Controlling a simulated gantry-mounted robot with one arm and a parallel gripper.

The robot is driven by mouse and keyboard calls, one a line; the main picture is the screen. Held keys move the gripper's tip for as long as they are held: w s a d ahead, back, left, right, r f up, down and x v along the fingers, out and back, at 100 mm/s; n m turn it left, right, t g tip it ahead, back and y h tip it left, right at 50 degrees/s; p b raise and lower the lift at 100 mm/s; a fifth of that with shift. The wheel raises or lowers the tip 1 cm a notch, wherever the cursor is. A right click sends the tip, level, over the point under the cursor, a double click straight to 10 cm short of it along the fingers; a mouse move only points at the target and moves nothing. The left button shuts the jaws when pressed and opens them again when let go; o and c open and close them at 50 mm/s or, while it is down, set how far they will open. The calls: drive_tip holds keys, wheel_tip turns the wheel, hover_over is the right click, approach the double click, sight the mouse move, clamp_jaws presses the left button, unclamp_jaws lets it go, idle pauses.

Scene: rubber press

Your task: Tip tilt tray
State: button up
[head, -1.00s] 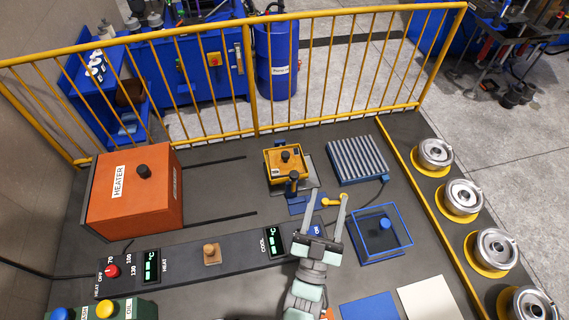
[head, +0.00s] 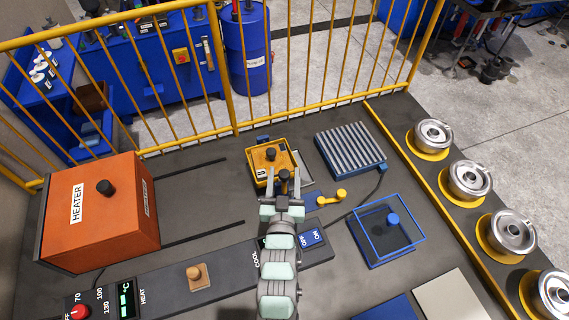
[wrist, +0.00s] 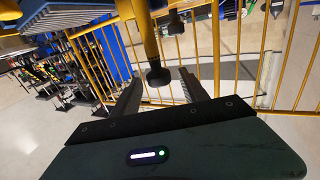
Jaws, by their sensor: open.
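The yellow tray (head: 262,176), which I take to be the tilt tray, sits at the back middle of the bench with a dark round knob (head: 271,153) on top. A dark-knobbed handle (head: 284,174) stands at its front edge. My gripper (head: 282,182) is open at this handle, one finger on each side in the head view. In the wrist view a dark knob (wrist: 158,77) on a yellow arm shows between the two spread fingers of my gripper (wrist: 162,88). I cannot tell whether they touch it. My gripper hides the handle's lower part.
A ribbed grey-blue rack (head: 350,149) and a blue open-frame box (head: 376,250) stand to the right. A small yellow lever (head: 341,195) is close to my gripper's right. The orange heater (head: 125,220) stands left. A yellow railing (head: 335,98) runs behind.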

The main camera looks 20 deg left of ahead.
drive_tip(key=shift+x, duration=2.05)
drive_tip(key=shift+c, duration=0.5)
clamp_jaws()
